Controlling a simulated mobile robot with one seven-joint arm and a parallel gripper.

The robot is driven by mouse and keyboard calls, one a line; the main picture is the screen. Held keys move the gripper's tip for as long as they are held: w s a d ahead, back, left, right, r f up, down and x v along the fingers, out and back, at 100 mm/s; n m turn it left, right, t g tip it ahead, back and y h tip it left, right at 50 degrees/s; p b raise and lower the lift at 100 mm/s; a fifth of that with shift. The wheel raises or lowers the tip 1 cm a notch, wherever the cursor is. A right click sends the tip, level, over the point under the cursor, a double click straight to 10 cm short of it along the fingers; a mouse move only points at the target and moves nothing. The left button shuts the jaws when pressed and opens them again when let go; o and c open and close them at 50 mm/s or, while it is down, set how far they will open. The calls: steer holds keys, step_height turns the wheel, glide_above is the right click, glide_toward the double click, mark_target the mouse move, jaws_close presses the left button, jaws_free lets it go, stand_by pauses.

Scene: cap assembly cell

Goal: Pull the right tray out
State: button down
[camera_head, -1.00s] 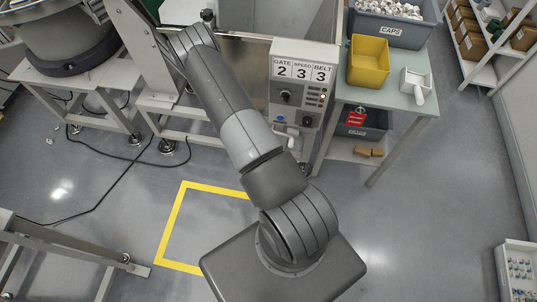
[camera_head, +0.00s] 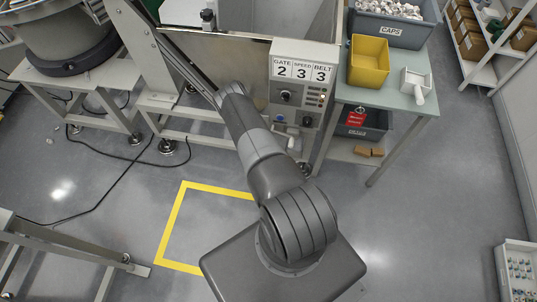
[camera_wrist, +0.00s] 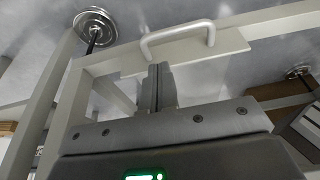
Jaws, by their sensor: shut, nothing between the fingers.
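In the wrist view, a pale tray front (camera_wrist: 200,54) carries a light bar handle (camera_wrist: 178,34). It sits in a beige frame, and I cannot tell from this view alone whether it is the right tray. My gripper (camera_wrist: 159,68) is shut and empty. Its fingertips show just below the handle's left end in the picture, overlapping the tray front. I cannot tell whether they touch it. In the head view my gripper is hidden, with my arm bent close to the machine beneath its control panel (camera_head: 300,95).
A table (camera_head: 400,98) right of the machine holds a yellow bin (camera_head: 369,62), a grey caps bin (camera_head: 385,30) and a white scoop (camera_head: 416,84). Machine legs and a round foot (camera_wrist: 95,24) stand near my gripper. Floor is open inside the yellow outline (camera_head: 165,228).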

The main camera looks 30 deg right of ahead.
steer(key=x, duration=0.7)
steer(key=shift+f, duration=0.35)
steer(key=s+a, duration=2.2)
steer(key=shift+r, duration=0.15)
steer(key=v, duration=0.9)
steer(key=shift+r, duration=0.4)
